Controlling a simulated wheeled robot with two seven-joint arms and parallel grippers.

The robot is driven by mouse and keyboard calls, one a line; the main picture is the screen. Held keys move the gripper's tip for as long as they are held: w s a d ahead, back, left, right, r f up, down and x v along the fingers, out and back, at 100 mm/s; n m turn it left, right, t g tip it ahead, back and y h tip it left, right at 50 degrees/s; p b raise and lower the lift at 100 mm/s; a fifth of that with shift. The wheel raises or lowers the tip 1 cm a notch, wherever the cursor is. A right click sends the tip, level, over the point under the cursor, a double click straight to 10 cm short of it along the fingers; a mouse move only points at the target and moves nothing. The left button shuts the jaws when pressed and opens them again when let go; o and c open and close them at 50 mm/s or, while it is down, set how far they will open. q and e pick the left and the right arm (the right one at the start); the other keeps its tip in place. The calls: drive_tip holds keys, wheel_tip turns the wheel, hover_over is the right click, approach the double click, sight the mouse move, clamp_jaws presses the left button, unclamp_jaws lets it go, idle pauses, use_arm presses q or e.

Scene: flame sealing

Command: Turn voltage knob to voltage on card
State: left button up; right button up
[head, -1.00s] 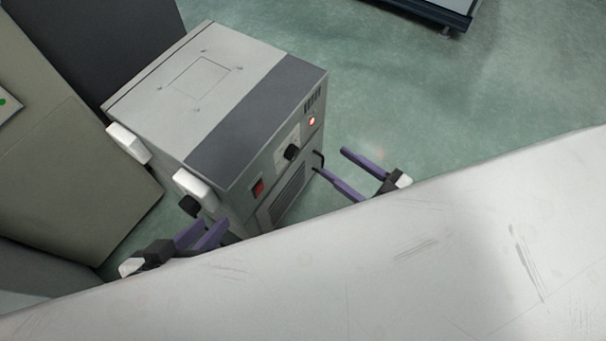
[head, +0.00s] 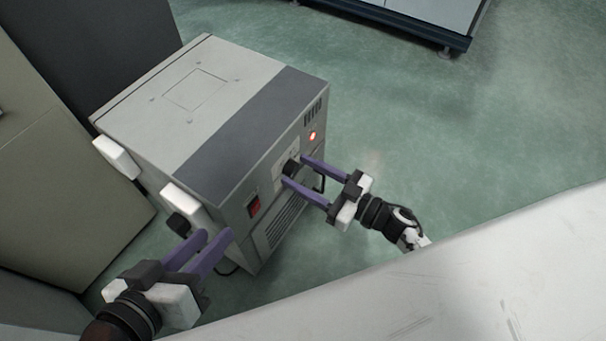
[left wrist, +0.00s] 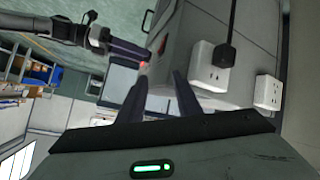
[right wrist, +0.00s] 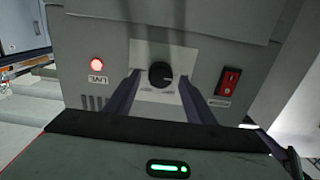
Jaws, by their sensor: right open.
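The black voltage knob (right wrist: 161,75) sits on a pale plate on the front of the grey machine (head: 205,110); in the head view the knob (head: 291,167) shows near the right gripper's tips. My right gripper (head: 295,171) is open, with its purple fingers pointing at the panel on either side of the knob; I cannot tell whether they touch it. In the right wrist view the fingers (right wrist: 160,90) stand left and right of the knob. My left gripper (head: 215,240) is beside the machine's side, fingers apart and empty. No card is recognisable.
A lit red lamp (right wrist: 97,65) and a red switch (right wrist: 228,82) flank the knob. White sockets (head: 186,203) are on the machine's side, one with a black plug (left wrist: 225,56). A white surface (head: 480,270) fills the lower right; green floor (head: 420,130) is open.

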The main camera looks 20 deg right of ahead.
drive_tip(key=shift+w+a, duration=0.1)
drive_tip(key=c, duration=1)
drive_tip(key=shift+r+p, duration=0.1)
drive_tip(key=shift+p, duration=0.25)
